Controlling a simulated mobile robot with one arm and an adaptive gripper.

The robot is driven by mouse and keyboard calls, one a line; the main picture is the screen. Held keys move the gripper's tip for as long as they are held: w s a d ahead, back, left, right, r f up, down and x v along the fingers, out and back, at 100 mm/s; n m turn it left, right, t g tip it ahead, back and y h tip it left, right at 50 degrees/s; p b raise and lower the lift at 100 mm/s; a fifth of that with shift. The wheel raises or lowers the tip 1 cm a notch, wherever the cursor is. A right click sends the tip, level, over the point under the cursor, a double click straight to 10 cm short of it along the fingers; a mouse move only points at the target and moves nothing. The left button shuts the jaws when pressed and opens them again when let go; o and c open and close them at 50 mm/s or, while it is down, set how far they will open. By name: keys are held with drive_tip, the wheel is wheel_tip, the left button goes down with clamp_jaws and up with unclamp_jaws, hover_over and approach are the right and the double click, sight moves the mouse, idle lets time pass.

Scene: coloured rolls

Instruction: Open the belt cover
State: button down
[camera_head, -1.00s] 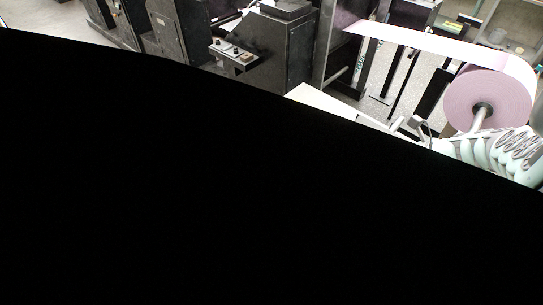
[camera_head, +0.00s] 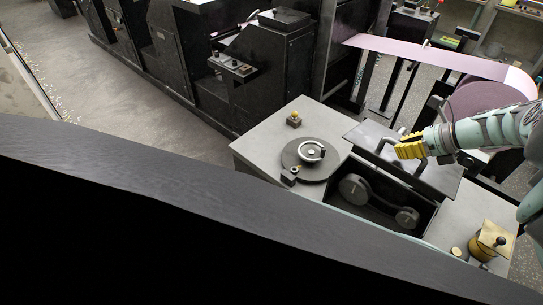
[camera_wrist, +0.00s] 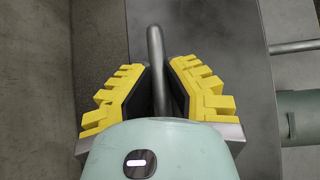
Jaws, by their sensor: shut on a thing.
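The belt cover (camera_head: 445,178) is a flat grey plate, raised and tilted above the opening of the machine table. A belt on two dark round pulleys (camera_head: 355,190) shows in the opening below it. My gripper (camera_head: 410,148) has yellow padded fingers and is shut on the cover's metal handle (camera_head: 386,145). In the wrist view the handle (camera_wrist: 156,50) runs as a round bar between the fingers of my gripper (camera_wrist: 160,75), with the grey cover (camera_wrist: 225,30) behind. The fingers hide the middle of the handle in the head view.
Left of the opening, a round dark disc (camera_head: 295,165) with a silver ring handle sits on the table (camera_head: 262,140). A yellow-brown part (camera_head: 484,250) stands at the right corner. A pink roll (camera_head: 475,100) and dark machines (camera_head: 200,50) stand behind. A dark edge fills the foreground.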

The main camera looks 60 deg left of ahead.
drive_tip(key=shift+w+d+f, duration=0.2)
drive_tip(key=shift+f, duration=0.05)
drive_tip(key=c, duration=1.3)
unclamp_jaws()
drive_tip(key=shift+s, duration=0.15)
drive_tip(key=o, duration=0.4)
drive_tip(key=shift+s+a, duration=0.1)
drive_tip(key=shift+c, duration=0.2)
drive_tip(key=shift+r, duration=0.1)
drive_tip(key=v, duration=1.2)
